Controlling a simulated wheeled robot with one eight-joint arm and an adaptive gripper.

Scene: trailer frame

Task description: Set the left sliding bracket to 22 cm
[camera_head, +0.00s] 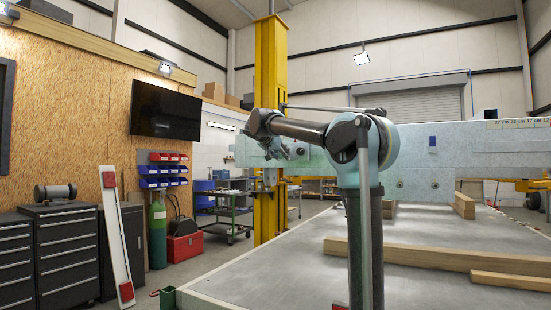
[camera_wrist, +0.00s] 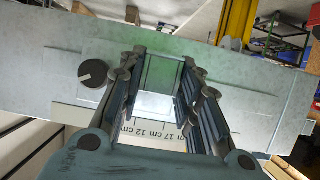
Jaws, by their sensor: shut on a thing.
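In the wrist view, my gripper (camera_wrist: 163,68) has its two fingers on either side of a pale green block (camera_wrist: 160,76), which appears to be the left sliding bracket. A bright pale face shows below it between the fingers. A printed scale (camera_wrist: 158,131) with marks reading 17 cm and 12 cm shows just below; the fingers hide part of it, and I cannot tell the bracket's exact setting. A dark slotted knob (camera_wrist: 92,73) is left of the fingers. In the head view, my gripper (camera_head: 287,150) is at the long pale beam (camera_head: 410,160), and my arm hides the bracket.
Another scale strip (camera_head: 520,123) is on the beam at the far right. Wooden bars (camera_head: 440,257) lie on the grey table (camera_head: 260,275). A yellow column (camera_head: 270,75) stands behind my gripper. A drawer cabinet (camera_head: 65,250) and a green cylinder (camera_head: 157,235) stand left.

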